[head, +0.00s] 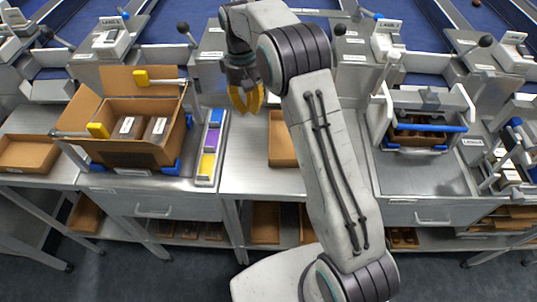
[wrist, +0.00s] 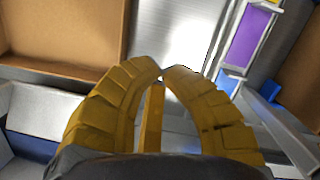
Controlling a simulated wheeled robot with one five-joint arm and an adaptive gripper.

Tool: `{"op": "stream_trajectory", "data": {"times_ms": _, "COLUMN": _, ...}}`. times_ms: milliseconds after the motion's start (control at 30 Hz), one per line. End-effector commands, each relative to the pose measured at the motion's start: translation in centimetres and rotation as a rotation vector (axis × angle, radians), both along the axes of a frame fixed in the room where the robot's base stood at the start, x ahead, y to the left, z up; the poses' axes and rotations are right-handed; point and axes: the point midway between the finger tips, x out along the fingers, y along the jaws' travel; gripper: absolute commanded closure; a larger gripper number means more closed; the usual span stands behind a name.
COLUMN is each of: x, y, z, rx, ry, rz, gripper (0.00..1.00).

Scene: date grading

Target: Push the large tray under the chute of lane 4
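An open, shallow brown cardboard tray (head: 283,140) sits on the metal bench in the middle of the head view, partly hidden behind my arm. Another brown tray (head: 28,153) lies at the far left. I cannot tell by size which one is the large tray. My gripper (head: 247,108) has yellow fingers and hangs above the bench, just left of the middle tray and apart from it. In the wrist view its fingertips (wrist: 162,72) nearly meet with nothing between them; a brown tray (wrist: 60,35) shows at upper left. I cannot read which lane is lane 4.
An open carton (head: 130,110) holding dark packs stands left, beside a strip with blue, purple and yellow sections (head: 210,150). A blue-barred station (head: 425,128) stands right of my arm, with bare metal bench (head: 415,175) before it. Levers and housings line the back.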

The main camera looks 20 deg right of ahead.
Motion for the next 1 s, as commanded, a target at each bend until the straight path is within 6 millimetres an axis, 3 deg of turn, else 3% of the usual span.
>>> {"op": "stream_trajectory", "data": {"times_ms": 33, "x": 0.0, "y": 0.0, "z": -1.5, "rx": 0.000, "ry": 0.000, "rz": 0.000, "gripper": 1.00}}
{"op": "stream_trajectory", "data": {"times_ms": 233, "x": 0.0, "y": 0.0, "z": -3.0, "rx": 0.000, "ry": 0.000, "rz": 0.000, "gripper": 1.00}}
{"op": "stream_trajectory", "data": {"times_ms": 567, "x": -1.1, "y": -0.2, "z": -3.0, "rx": 0.000, "ry": 0.000, "rz": 0.000, "gripper": 1.00}}
{"op": "stream_trajectory", "data": {"times_ms": 1000, "x": -5.4, "y": -1.0, "z": -2.9, "rx": 0.000, "ry": 0.002, "rz": -0.001, "gripper": 1.00}}
